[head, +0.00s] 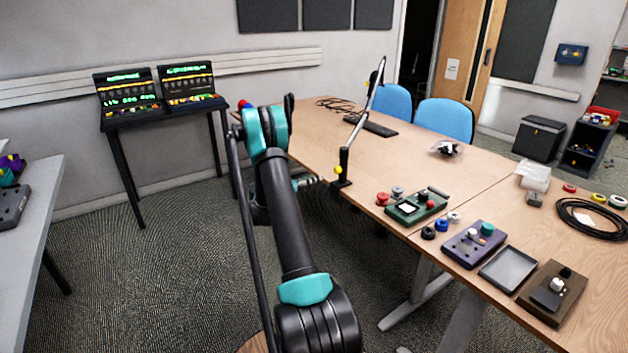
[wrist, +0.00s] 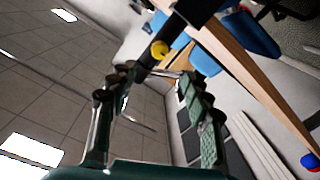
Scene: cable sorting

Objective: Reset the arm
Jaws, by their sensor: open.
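My gripper (wrist: 160,77) is open in the wrist view, with its two green-grey fingers apart and nothing held between them. In the head view its fingers (head: 311,181) show partly behind my raised arm, just left of a black lamp post. The black post (wrist: 190,15) with a yellow knob (wrist: 160,50) appears just past the fingertips in the wrist view; I cannot tell whether they touch. In the head view the post (head: 344,166) stands at the near edge of the wooden table (head: 480,178), its yellow knob (head: 338,170) on the left side.
A green device (head: 405,211), a purple device (head: 465,247), a grey tray (head: 508,270) and a brown device (head: 540,300) lie along the table's near edge. A coiled black cable (head: 590,232) lies at right. Blue chairs (head: 445,118) stand behind. The floor left of my arm is clear.

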